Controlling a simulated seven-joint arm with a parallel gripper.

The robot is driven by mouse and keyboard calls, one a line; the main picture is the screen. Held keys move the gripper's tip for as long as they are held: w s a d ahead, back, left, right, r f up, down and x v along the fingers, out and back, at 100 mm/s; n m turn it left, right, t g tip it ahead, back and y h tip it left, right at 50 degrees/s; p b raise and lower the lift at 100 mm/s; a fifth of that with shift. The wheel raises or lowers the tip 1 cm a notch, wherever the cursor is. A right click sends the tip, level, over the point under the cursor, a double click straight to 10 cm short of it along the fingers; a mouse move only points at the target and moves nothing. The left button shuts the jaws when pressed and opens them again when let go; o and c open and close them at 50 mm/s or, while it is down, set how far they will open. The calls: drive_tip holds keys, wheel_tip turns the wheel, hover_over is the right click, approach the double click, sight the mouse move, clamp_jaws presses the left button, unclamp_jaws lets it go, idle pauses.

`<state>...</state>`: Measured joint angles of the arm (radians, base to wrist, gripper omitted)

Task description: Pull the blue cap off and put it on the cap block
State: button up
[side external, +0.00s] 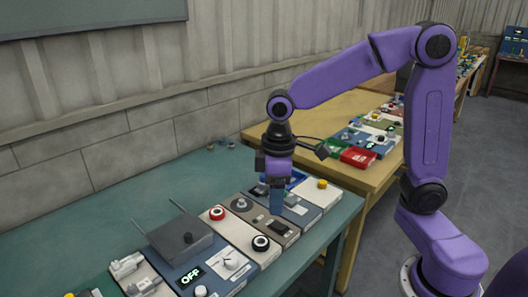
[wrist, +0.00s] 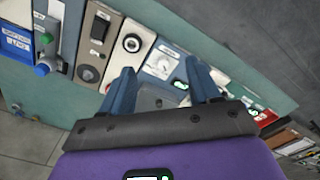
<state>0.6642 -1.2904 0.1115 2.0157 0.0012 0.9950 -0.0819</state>
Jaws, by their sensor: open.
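I cannot make out the cap in the side view, where my gripper hides part of the row. My gripper (side external: 277,208) points down over the row of panels, and its blue fingers are apart and empty. In the wrist view my gripper (wrist: 163,84) has its fingers spread, well to the right of the blue cap. I cannot tell which part is the cap block.
A grey box with upright rods (side external: 178,240) and a panel reading OFF (side external: 190,276) stand left of my gripper. A panel with a red button (side external: 217,213) is beside them. A yellow button (side external: 322,184) is at the right end.

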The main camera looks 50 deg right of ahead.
drive_tip(key=w+d+f+m, duration=0.15)
drive_tip(key=w+d, duration=0.25)
drive_tip(key=w, duration=0.5)
drive_tip(key=w+d+f+m, duration=0.1)
drive_tip(key=w+d+m, duration=0.25)
drive_tip(key=w, duration=0.55)
drive_tip(key=w+d+f+m, duration=0.1)
drive_tip(key=w+d+f, duration=0.1)
drive_tip(key=d, duration=0.3)
drive_tip(key=w+d+f+m, duration=0.1)
drive_tip(key=w+d+f, duration=0.1)
drive_tip(key=d, duration=0.4)
drive_tip(key=w+d+f+m, duration=0.1)
drive_tip(key=w+d+f, duration=0.1)
drive_tip(key=d, duration=0.3)
drive_tip(key=shift+w+d, duration=0.25)
drive_tip(key=shift+w, duration=0.65)
drive_tip(key=shift+f, duration=4.45)
clamp_jaws()
